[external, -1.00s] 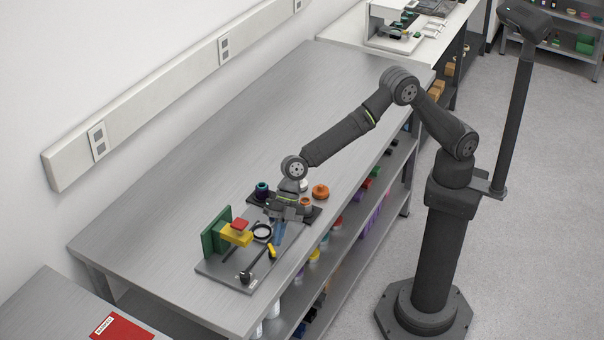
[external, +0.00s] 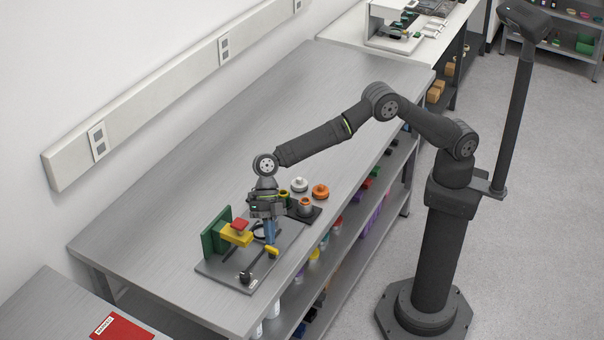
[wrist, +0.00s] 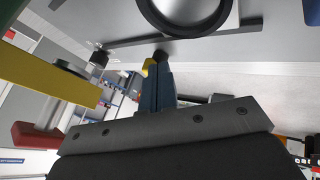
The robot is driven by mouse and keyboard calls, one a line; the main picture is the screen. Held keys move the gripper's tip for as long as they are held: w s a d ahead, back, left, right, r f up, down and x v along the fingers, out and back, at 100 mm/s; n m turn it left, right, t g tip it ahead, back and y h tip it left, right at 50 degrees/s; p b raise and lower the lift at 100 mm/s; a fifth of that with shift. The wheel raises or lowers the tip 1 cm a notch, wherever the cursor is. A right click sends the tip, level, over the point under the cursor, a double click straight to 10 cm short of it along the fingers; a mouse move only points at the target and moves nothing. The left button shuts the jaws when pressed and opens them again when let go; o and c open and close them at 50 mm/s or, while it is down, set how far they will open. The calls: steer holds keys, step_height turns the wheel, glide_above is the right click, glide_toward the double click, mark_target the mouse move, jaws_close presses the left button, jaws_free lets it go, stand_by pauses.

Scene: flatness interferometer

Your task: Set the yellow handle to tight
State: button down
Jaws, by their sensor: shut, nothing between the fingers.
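The yellow handle (external: 272,251) is the grip at the end of a dark rod on the grey base plate (external: 222,271). The rod runs from a dark knob (external: 245,278) up and right to the grip. My gripper (external: 270,241) points down with its blue fingers together and empty, just above and behind the grip. In the wrist view the closed fingers (wrist: 158,85) cover part of the yellow handle (wrist: 147,65). I cannot tell whether they touch it. The tight mark cannot be read.
A green bracket (external: 208,242) with a yellow block (external: 233,238) and red top (external: 241,224) stands left of my gripper. A black ring (wrist: 187,28) is close by. Behind are an orange part (external: 320,190) and a white part (external: 299,184). The bench's far side is clear.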

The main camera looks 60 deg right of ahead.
stand_by(0.6)
steer(key=d, duration=0.4)
steer(key=v, duration=1)
steer(key=shift+w+a, duration=0.15)
steer(key=shift+w, duration=0.05)
